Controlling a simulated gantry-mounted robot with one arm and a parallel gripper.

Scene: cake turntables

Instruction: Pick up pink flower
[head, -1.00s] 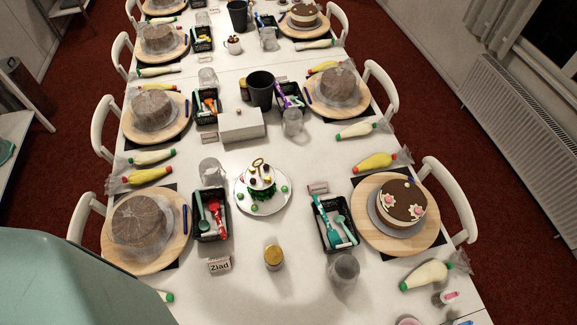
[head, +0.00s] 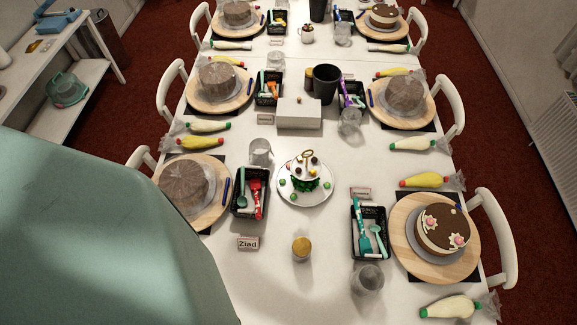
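Two pale flowers with pink centres sit on a brown-topped cake (head: 440,212) at the right. One flower (head: 431,222) is on the left of the cake top. The other flower (head: 458,240) is at its front right edge. Both are small, and I cannot tell whether either counts as the pink flower. The cake stands on a grey disc on a round wooden turntable (head: 405,255). My gripper is not in view. A large teal part of my own body covers the lower left and hides the table's edge there.
A black tray (head: 384,252) with teal tools and a clear cup (head: 368,279) stand left of the turntable. Piping bags (head: 432,180) (head: 452,307) lie behind and in front of it. A small decorated cake (head: 304,178) and a gold-lidded jar (head: 302,248) stand mid-table.

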